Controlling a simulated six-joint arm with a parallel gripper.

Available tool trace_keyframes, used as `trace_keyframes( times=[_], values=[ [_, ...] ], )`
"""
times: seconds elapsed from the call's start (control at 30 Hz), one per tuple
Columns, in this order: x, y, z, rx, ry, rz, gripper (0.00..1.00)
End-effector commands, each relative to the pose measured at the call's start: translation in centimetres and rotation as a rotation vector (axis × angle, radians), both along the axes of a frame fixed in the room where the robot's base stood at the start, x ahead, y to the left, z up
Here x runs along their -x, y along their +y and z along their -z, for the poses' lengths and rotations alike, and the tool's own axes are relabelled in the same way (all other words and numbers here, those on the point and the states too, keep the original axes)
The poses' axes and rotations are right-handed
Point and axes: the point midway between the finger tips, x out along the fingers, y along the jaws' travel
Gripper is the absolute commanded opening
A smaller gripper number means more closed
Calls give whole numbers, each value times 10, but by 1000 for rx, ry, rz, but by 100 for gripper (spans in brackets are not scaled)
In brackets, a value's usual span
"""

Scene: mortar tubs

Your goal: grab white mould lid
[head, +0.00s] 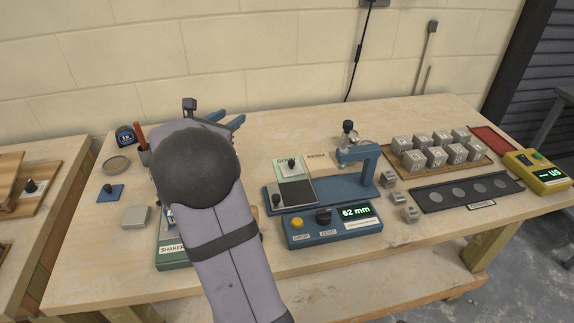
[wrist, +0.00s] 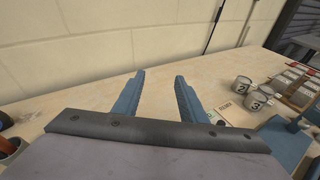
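I cannot tell for sure which is the white mould lid. My gripper (head: 232,120) is raised over the back of the bench, left of the first plate. In the wrist view its two blue fingers (wrist: 158,92) are apart with nothing between them. Neither plate is clearly visible in the wrist view.
A blue lid with a knob (head: 110,193) and a grey block (head: 136,217) lie left of my arm. The blue gauge device (head: 330,228) stands right of my arm. Numbered grey cubes on a wooden tray (head: 408,169) and a black strip (head: 466,192) lie farther right.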

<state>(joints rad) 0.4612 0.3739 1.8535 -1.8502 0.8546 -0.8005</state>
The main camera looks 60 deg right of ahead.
Motion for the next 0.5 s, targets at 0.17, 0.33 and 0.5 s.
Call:
trace_keyframes(
  times=[0.17,0.33,0.5],
  values=[
    [92,-22,79,-77,79,106,38],
    [136,-22,113,-122,110,153,38],
    [150,-21,122,-136,119,168,38]
  ],
)
